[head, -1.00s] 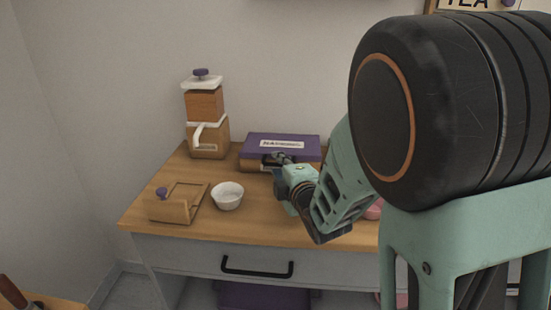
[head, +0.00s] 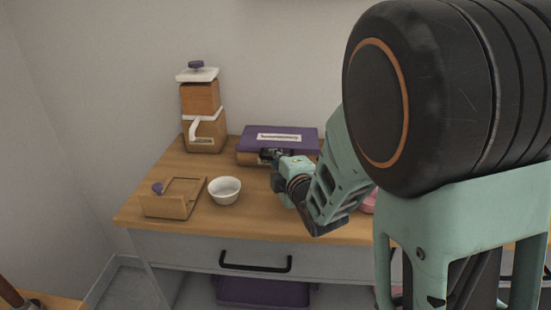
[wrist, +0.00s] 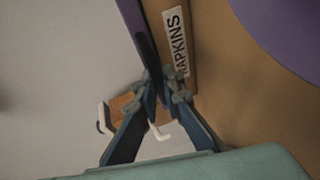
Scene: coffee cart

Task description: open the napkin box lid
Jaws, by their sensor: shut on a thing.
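The napkin box is a low wooden box (head: 249,159) with a flat purple lid (head: 305,137) that carries a white label, at the back of the cart top. In the wrist view, the purple lid (wrist: 134,18) runs along the wooden front face, which bears a NAPKINS label (wrist: 174,42). My gripper (head: 274,156) is at the front edge of the box. In the wrist view, my gripper's fingertips (wrist: 166,84) are closed together on the lid's front edge. The fingers hide the exact contact. I cannot tell how far the lid is raised.
A wooden grinder (head: 202,100) with a white top stands left of the box. A white bowl (head: 225,192) and a wooden holder with a purple knob (head: 168,206) are at the front left. A drawer with a black handle (head: 256,266) is below. My arm covers the right side.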

